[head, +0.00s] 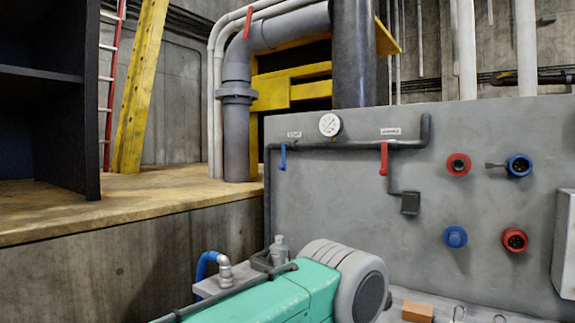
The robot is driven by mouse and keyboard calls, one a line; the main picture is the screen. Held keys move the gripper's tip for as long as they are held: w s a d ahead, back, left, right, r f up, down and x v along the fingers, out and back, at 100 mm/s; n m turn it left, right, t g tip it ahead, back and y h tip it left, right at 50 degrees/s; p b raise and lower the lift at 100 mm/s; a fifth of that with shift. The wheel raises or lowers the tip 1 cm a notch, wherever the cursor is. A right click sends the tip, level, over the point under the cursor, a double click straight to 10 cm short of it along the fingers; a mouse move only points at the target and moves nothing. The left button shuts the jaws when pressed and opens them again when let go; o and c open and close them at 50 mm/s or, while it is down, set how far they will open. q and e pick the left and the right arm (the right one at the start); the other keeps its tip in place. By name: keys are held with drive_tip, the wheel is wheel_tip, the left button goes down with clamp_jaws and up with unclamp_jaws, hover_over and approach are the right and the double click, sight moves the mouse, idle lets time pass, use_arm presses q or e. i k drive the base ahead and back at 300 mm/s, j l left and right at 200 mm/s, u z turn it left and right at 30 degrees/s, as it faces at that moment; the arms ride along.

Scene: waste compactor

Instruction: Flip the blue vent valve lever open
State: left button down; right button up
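The blue vent valve lever (283,157) is on the dark pipe (318,146) along the upper left of the grey panel (335,205). It hangs straight down from the pipe, under a small label too small to read. A red lever (384,158) hangs down from the same pipe farther right. A round white gauge (330,125) sits above the pipe between the two levers.
Red and blue round connectors (456,237) stick out at the panel's right. A concrete ledge (130,235) is at left. The space directly before the blue lever looks clear.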

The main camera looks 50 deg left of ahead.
sight(283, 167)
drive_tip(key=u, duration=1.5)
drive_tip(key=i+j+z, duration=0.1)
drive_tip(key=j, duration=0.25)
drive_tip(key=i+j+z, duration=0.1)
drive_tip(key=i+j, duration=0.15)
drive_tip(key=i+j+z, duration=0.1)
drive_tip(key=j, duration=0.35)
drive_tip(key=i+j+z, duration=0.1)
drive_tip(key=j, duration=0.3)
drive_tip(key=i+j+z, duration=0.1)
drive_tip(key=j, duration=0.3)
drive_tip(key=i, duration=0.1)
